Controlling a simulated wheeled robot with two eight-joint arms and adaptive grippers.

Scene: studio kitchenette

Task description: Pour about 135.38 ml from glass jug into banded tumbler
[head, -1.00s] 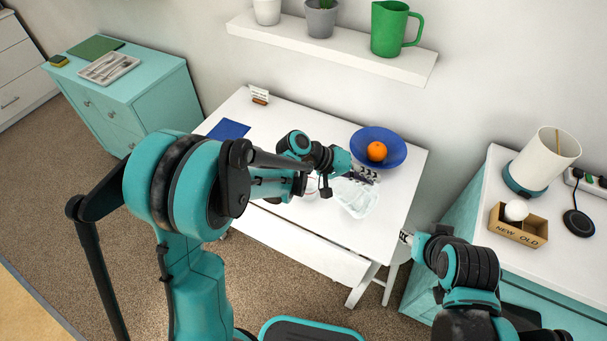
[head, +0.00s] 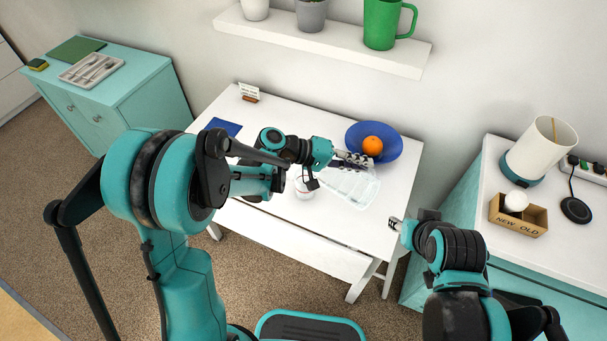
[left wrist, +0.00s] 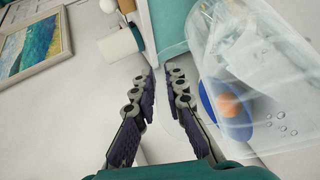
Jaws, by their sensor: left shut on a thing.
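The clear glass jug (head: 352,187) is tilted on its side above the white table, to the right of the tumbler. My left gripper (head: 352,158) is shut on it, apparently at its see-through handle. The jug also fills the right of the left wrist view (left wrist: 245,75), with a few drops showing on its wall. The banded tumbler (head: 305,190) stands on the table below my left wrist, partly hidden by it; a reddish band shows faintly. The liquid levels cannot be made out. My right gripper (head: 397,224) is empty beside the table's right edge; its opening is unclear.
A blue bowl (head: 393,151) with an orange (head: 372,146) stands behind the jug. A blue mat (head: 224,126) and a small card (head: 249,92) lie at the table's left. A shelf (head: 330,44) with a green pitcher (head: 381,24) hangs above. The table's front right is clear.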

